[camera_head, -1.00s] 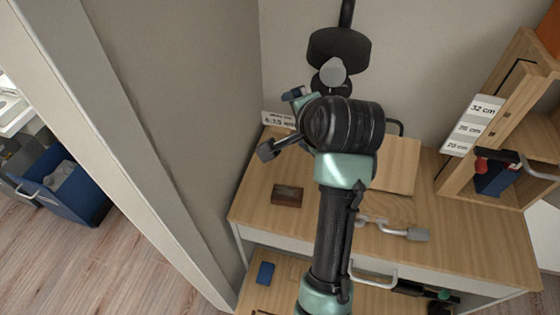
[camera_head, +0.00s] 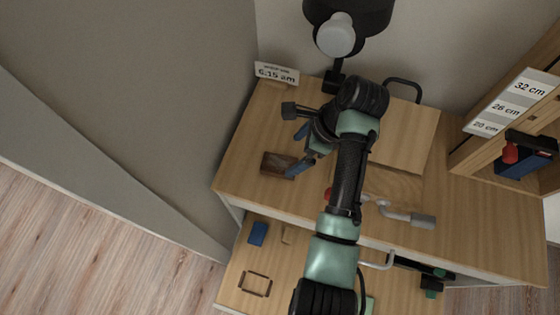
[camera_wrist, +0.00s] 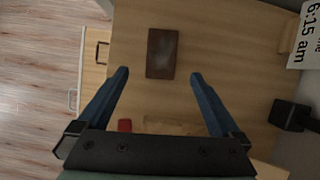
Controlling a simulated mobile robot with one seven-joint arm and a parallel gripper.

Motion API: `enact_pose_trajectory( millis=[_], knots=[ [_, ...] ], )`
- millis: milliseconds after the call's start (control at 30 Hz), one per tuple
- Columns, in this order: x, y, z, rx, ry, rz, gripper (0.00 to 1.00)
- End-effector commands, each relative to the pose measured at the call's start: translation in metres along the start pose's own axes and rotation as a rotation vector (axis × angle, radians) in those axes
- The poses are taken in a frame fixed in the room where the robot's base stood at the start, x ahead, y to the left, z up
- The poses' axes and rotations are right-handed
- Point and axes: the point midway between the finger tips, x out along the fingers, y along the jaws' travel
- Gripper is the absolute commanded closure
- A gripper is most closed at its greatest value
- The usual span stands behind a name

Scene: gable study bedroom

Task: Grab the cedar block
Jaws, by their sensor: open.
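The cedar block appears to be the small dark reddish-brown block (camera_head: 278,165) lying flat on the left part of the wooden desk top. In the wrist view the block (camera_wrist: 161,53) lies just beyond the fingertips, between their lines. My gripper (camera_head: 300,150) is over the desk just right of the block, its blue fingers pointing down towards it. In the wrist view my gripper (camera_wrist: 159,76) has its two blue fingers wide apart with nothing between them. The block looks apart from both fingers.
A sign reading 6:15 am (camera_head: 276,73) stands at the desk's back left. A black lamp (camera_head: 345,30) stands behind my arm. A metal-handled tool (camera_head: 405,215) lies to the right. A wooden shelf (camera_head: 475,155) with a clamp is at far right. Desk around the block is clear.

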Motion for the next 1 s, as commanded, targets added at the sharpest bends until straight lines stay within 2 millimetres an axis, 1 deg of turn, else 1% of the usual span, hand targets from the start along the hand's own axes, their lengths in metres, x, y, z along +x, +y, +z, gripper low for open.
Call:
enact_pose_trajectory(
  millis=[33, 100, 333, 500, 600, 700, 900, 967, 1000],
  knots=[
    [0.010, 0.001, -0.001, 0.000, 0.000, 0.002, 0.00],
    [0.019, 0.000, 0.000, 0.000, 0.000, 0.001, 0.00],
    [0.035, 0.000, -0.001, -0.001, 0.000, 0.001, 0.00],
    [0.062, -0.001, -0.002, -0.001, 0.000, 0.001, 0.00],
    [0.073, -0.002, -0.001, -0.002, 0.000, 0.000, 0.00],
    [0.078, -0.002, -0.001, -0.001, 0.000, -0.001, 0.00],
    [0.079, -0.002, -0.001, -0.001, 0.000, -0.002, 0.00],
    [0.079, -0.002, -0.001, -0.001, 0.000, -0.002, 0.09],
    [0.078, -0.002, -0.001, -0.002, 0.000, -0.002, 0.16]
  ],
)
